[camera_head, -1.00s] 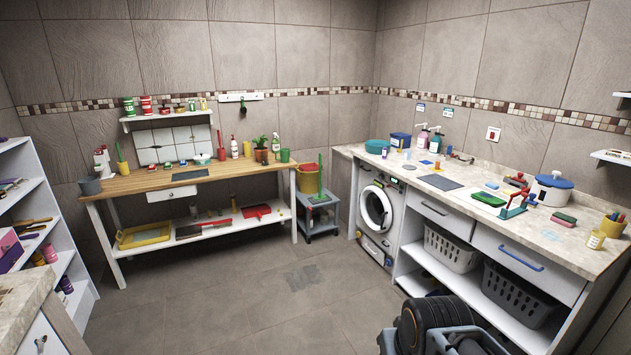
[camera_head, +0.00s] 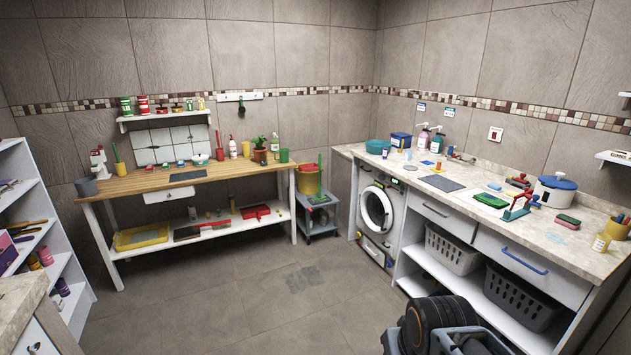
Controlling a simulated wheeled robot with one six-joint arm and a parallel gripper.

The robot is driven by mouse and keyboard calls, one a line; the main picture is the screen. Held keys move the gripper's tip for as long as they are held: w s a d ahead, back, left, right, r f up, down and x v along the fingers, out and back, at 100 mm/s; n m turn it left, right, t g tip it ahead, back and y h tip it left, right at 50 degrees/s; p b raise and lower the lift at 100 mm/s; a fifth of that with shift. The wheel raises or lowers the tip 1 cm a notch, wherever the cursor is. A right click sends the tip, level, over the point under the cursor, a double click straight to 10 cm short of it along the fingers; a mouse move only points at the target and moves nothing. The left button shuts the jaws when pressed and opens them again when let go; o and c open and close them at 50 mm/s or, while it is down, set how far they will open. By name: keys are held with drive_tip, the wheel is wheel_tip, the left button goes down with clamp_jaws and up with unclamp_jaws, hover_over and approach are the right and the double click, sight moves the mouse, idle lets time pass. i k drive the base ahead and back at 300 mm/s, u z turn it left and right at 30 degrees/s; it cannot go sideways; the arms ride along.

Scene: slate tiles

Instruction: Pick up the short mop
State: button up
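I cannot single out the short mop with certainty. A smaller green-handled tool (camera_head: 116,155) stands in a yellow holder at the left end of the wooden workbench (camera_head: 140,183). My gripper's fingers do not show; only dark, rounded parts that seem to be my arm fill the bottom right.
The tiled floor (camera_head: 230,310) in the middle is clear. A washing machine (camera_head: 374,212) and a long counter (camera_head: 470,185) with baskets below run along the right. White shelves (camera_head: 50,235) stand at the left, with a counter corner (camera_head: 18,300) in front.

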sight(321, 199)
drive_tip(key=z, duration=0.3)
drive_tip(key=i, duration=1.95)
drive_tip(key=u, duration=0.2)
drive_tip(key=i, duration=2.5)
drive_tip(key=u, duration=1.35)
drive_tip(key=i, duration=0.8)
drive_tip(key=u, duration=0.3)
